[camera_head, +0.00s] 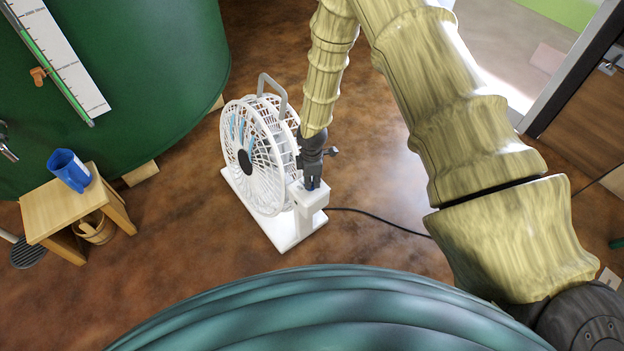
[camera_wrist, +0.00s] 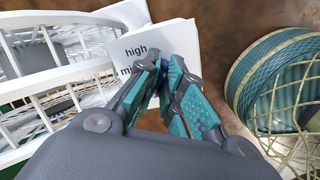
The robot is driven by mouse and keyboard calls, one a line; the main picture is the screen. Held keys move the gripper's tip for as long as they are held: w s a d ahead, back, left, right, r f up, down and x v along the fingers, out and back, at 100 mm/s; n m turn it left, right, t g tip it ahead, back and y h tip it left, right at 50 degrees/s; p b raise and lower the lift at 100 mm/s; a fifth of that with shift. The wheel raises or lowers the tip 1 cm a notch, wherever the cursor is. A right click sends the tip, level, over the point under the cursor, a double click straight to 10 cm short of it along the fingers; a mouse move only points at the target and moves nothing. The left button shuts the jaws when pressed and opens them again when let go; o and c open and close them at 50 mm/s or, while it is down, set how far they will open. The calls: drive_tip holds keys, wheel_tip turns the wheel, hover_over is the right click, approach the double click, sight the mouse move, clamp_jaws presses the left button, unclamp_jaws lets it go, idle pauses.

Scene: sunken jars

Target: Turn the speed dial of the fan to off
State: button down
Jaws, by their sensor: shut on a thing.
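The white fan (camera_head: 262,158) stands on the floor in the middle of the head view, with a round grille and a carrying handle. Its white control post (camera_head: 308,207) rises from the base at the right front. My gripper (camera_head: 312,184) points down onto the top of this post. In the wrist view, my gripper (camera_wrist: 168,70) has its teal-padded fingers closed together at the label face (camera_wrist: 143,38), shut on the speed dial. The fingers hide nearly all of the dial, so its pointer cannot be read. The word "high" shows, with a partly covered word starting "mi" below it.
A dark cable (camera_head: 380,219) runs right from the fan across the brown floor. A wooden stool (camera_head: 50,215) with a blue mug (camera_head: 69,170) stands left, beside a large green tank (camera_head: 150,70). Floor between stool and fan is clear.

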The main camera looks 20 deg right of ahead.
idle(0.4)
drive_tip(key=c, duration=1.5)
unclamp_jaws()
drive_tip(key=shift+c, duration=0.2)
drive_tip(key=shift+r, duration=0.1)
wheel_tip(320, 180, up, 12)
drive_tip(key=s+a+f+m+y+p, duration=0.15)
drive_tip(key=s+f+m, duration=0.3)
drive_tip(key=s, duration=0.65)
drive_tip(key=s+d+f+m+p, duration=0.1)
drive_tip(key=s+m, duration=0.5)
drive_tip(key=s, duration=0.6)
drive_tip(key=s+d+f+m+h+p, duration=0.1)
drive_tip(key=s+d+m+p, duration=0.2)
drive_tip(key=s, duration=1)
drive_tip(key=m, duration=0.2)
drive_tip(key=shift+d+m, duration=0.15)
drive_tip(key=shift+m, duration=0.2)
